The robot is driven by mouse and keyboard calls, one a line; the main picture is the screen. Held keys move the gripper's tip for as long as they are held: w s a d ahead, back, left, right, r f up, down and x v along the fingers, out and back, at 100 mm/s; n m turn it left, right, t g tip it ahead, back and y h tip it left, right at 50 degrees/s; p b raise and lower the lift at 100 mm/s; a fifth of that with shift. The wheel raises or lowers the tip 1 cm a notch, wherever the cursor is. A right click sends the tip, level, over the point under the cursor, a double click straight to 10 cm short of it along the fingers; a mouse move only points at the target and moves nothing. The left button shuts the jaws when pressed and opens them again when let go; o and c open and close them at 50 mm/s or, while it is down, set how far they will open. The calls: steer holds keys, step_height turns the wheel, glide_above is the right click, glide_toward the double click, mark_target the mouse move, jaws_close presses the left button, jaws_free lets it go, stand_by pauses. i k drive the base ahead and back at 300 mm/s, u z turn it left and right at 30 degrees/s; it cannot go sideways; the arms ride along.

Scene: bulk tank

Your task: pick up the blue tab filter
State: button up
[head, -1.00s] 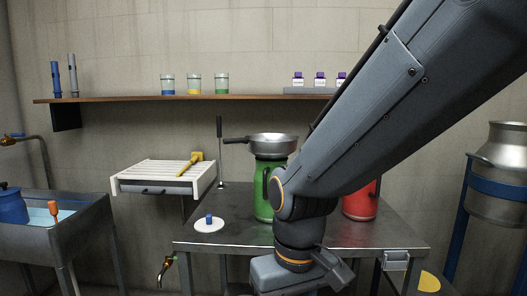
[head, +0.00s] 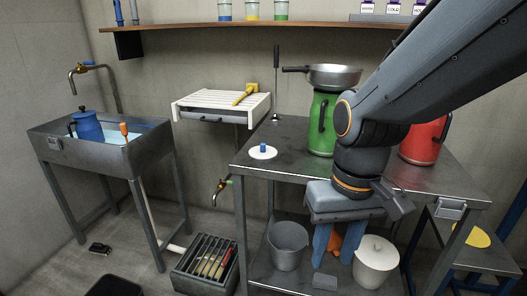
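The blue tab filter appears to be the flat white disc with a small upright blue tab (head: 263,154). It lies on the left part of the steel table top (head: 290,172) in the head view, in plain sight. My gripper (head: 333,256) points down in front of the table's front edge, to the right of the disc and lower in the picture. Its two blue fingers stand apart with a gap between them, and nothing is held.
A green jug (head: 322,125), a steel pan (head: 335,77) and a red jug (head: 425,140) stand behind my arm. A white slatted rack (head: 215,104) is at the back left. A bucket (head: 288,246) and a lidded white pot (head: 375,265) are on the lower shelf.

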mark_target(262, 152)
steer(key=z, duration=2.35)
steer(key=k, duration=0.85)
steer(key=u, duration=1.4)
